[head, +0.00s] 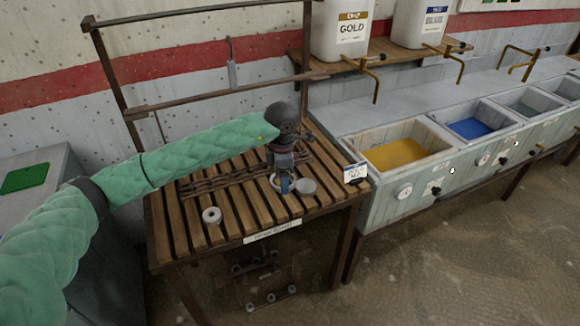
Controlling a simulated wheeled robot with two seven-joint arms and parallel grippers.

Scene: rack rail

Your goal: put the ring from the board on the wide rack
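A slatted wooden board (160,228) stands in the middle of the head view. A small pale ring-like piece (212,215) with a dark hole lies on its front left. A flat, round pale piece (306,186) lies near its front right. My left gripper (284,184) points down over the board just left of that round piece. A whitish curved edge (274,182) and something blue show at its fingertips; whether it grips them is unclear. A dark, low rack-like strip (215,182) lies across the slats, partly behind my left arm. I cannot tell whether it is the wide rack. My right gripper is not in view.
At right stands a trough with a yellow basin (395,154) and a blue basin (470,128), with brass taps above.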

